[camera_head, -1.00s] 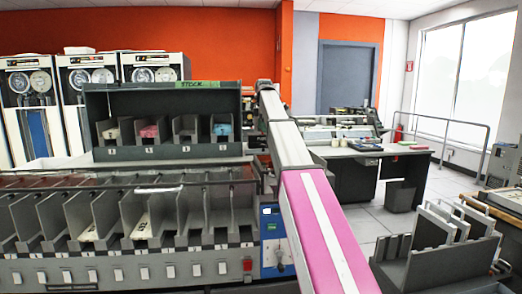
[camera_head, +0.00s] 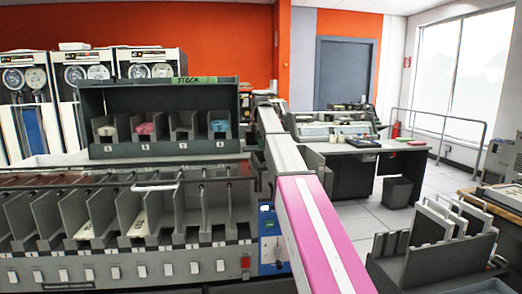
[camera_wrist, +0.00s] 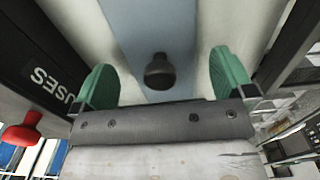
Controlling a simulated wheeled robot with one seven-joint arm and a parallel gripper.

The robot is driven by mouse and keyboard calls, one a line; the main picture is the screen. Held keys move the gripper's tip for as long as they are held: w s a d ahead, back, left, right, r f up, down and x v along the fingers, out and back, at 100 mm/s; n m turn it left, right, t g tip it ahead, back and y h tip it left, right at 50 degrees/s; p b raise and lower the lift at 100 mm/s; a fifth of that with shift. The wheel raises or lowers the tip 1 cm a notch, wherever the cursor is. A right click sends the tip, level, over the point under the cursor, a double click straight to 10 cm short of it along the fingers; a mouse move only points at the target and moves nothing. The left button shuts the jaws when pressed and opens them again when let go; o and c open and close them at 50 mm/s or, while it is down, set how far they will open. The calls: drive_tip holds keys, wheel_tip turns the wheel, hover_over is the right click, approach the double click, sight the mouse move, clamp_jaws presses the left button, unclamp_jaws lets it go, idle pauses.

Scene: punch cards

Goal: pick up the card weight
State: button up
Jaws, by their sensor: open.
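My gripper (camera_wrist: 163,85) shows in the wrist view with its two green fingers spread wide and nothing held between them. A dark round knob (camera_wrist: 159,70) stands on a pale blue-grey strip between the fingers, touching neither. It may be the card weight's knob, but I cannot tell for sure. In the head view my arm reaches away past the grey card machine, and my gripper is not clearly visible there.
A black case (camera_wrist: 40,60) with white lettering and a red knob (camera_wrist: 21,132) lie left in the wrist view. The grey machine with open card pockets (camera_head: 100,215) fills the head view's left. A card rack (camera_head: 440,255) stands at right. Floor shows beyond it.

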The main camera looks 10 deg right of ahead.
drive_tip(key=shift+f, duration=0.75)
drive_tip(key=c, duration=1.1)
drive_tip(key=shift+r, duration=0.2)
